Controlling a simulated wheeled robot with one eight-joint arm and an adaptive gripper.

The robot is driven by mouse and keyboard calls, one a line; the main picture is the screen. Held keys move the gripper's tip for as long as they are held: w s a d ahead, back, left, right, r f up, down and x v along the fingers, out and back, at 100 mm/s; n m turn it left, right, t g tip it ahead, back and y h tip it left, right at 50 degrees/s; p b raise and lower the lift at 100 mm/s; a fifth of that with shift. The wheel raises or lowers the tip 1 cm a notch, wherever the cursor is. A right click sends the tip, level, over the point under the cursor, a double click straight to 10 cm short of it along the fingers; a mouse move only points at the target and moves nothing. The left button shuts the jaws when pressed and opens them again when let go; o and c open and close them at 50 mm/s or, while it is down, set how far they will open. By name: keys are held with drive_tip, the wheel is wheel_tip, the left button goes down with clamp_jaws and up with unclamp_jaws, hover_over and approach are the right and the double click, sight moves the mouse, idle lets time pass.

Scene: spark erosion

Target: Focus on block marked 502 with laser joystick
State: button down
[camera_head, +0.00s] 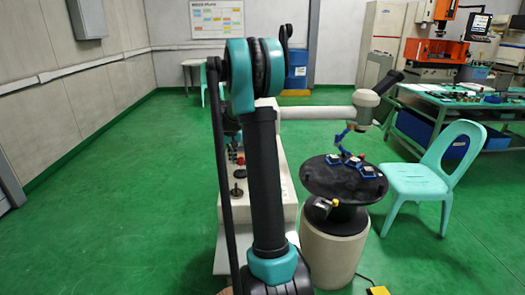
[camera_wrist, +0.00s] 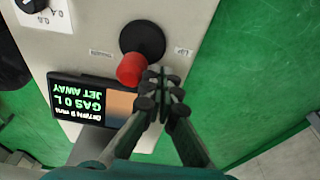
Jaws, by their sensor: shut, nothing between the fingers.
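The joystick has a red knob (camera_wrist: 131,69) on a round black base (camera_wrist: 143,38), set in the pale console top in the wrist view. My gripper (camera_wrist: 162,82) has its fingers together and empty, just right of the red knob; whether they touch it I cannot tell. A small display (camera_wrist: 95,100) on the console shows green upside-down text, including "GAS 0 L" and "JET AWAY". In the head view, several small blocks (camera_head: 367,171) sit on the round black table (camera_head: 325,184) under the laser arm. Their markings are too small to read. My arm hides my gripper there.
A dark knob (camera_wrist: 32,4) sits at the console's upper left corner. A turquoise chair (camera_head: 425,180) stands right of the round table. A cluttered workbench (camera_head: 470,100) is behind it. The green floor on the left is clear.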

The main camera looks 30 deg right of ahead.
drive_tip(key=shift+s+d, duration=0.25)
drive_tip(key=shift+d, duration=0.3)
drive_tip(key=shift+s+d, duration=0.1)
drive_tip(key=shift+d, duration=0.3)
idle(2.1)
drive_tip(key=shift+w+a, duration=0.3)
drive_tip(key=shift+a, duration=0.4)
drive_tip(key=shift+w+a, duration=0.25)
drive_tip(key=shift+a, duration=0.45)
drive_tip(key=shift+r, duration=0.1)
wheel_tip(320, 180, up, 7)
